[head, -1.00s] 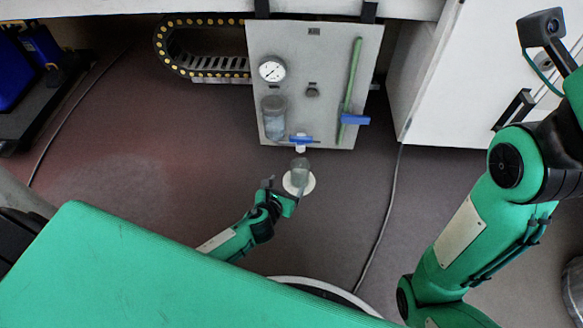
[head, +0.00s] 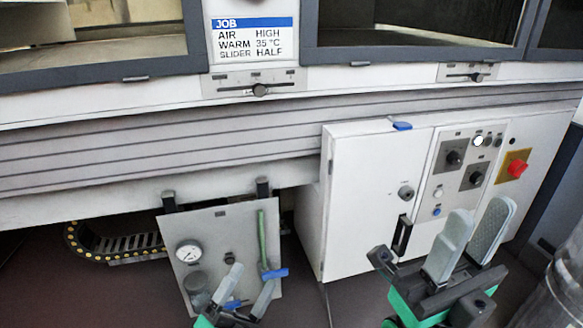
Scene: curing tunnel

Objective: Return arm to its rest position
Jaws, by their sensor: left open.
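My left gripper (head: 252,276) is at the bottom of the head view, in front of the lower part of a grey service panel (head: 215,222). Its two grey fingers are apart with nothing visible between them. Whether it touches the panel cannot be told. My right gripper (head: 480,212) is at the lower right, fingers pointing up, in front of a white control cabinet (head: 360,180). Its two pale pads stand apart with nothing between them. Most of both arms is outside the view.
The panel carries a gauge (head: 188,252), a green tube (head: 264,236) and a blue handle (head: 275,273). The cabinet has knobs and a red button (head: 517,169). Above are a job card (head: 252,42) and a slider (head: 259,90). A cable chain (head: 110,245) hangs at left.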

